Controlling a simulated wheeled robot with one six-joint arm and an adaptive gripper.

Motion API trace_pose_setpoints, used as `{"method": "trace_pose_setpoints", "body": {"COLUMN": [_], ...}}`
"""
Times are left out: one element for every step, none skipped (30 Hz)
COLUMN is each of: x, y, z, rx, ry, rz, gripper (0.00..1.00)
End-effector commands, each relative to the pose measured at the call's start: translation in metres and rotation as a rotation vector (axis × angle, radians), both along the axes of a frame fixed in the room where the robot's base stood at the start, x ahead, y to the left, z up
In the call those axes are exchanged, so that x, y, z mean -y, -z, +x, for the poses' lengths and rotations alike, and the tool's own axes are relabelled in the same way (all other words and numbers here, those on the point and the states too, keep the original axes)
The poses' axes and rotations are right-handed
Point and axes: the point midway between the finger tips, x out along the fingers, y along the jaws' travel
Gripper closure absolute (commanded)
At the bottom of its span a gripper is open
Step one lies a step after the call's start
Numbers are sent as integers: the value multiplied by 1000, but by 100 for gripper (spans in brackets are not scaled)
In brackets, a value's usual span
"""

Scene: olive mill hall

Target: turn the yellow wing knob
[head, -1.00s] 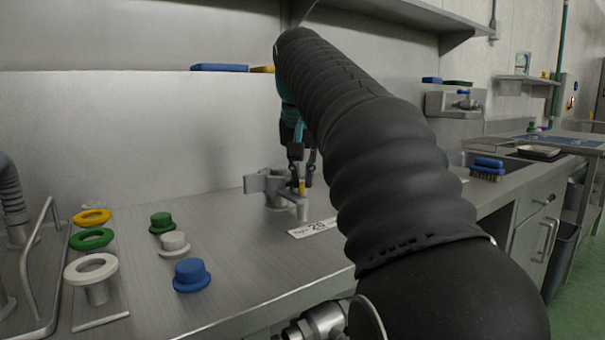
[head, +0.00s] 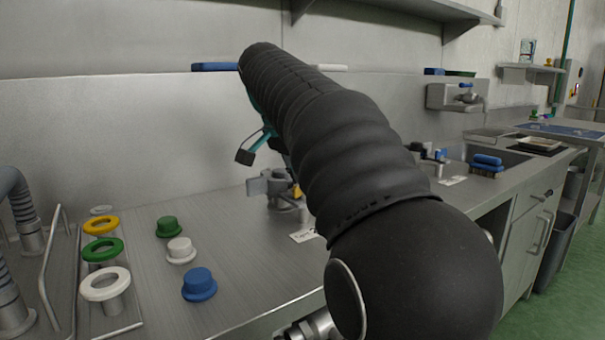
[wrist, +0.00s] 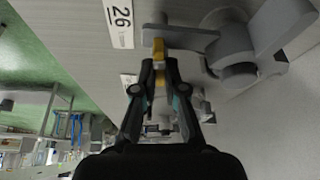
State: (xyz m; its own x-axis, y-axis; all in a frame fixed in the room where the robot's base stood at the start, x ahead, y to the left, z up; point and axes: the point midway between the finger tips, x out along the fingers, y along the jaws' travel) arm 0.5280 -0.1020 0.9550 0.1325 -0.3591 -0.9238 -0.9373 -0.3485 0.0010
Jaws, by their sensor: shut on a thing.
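The yellow wing knob (wrist: 159,48) is between the fingertips of my gripper (wrist: 159,68) in the wrist view, which are shut on it. In the head view a small bit of the yellow knob (head: 297,191) shows at the edge of my arm, beside the grey fitting (head: 270,186) on the steel counter. My arm hides most of the gripper there; a teal link with a dark end sticks out to its left.
A blue-handled brush (head: 487,165) lies near the sink.

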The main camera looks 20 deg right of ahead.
Motion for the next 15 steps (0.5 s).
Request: {"method": "trace_pose_setpoints", "body": {"x": [0,0,0,0,0,0,0,0,0,0,0,0,0,0,0], "y": [0,0,0,0,0,0,0,0,0,0,0,0,0,0,0], "z": [1,1,1,1,1,1,1,1,1,1,1,1,1,1,1], "rx": [0,0,0,1,2,3,2,1,2,1,1,1,1,2,2], "ry": [27,45,66,81,93,110,121,131,142,149,155,163,167,171,175], "rz": [0,0,0,-1,0,0,-1,-1,0,0,0,0,0,0,1], "gripper": [100,100,100,100,100,100,100,100,100,100,100,100,100,100,100]}}
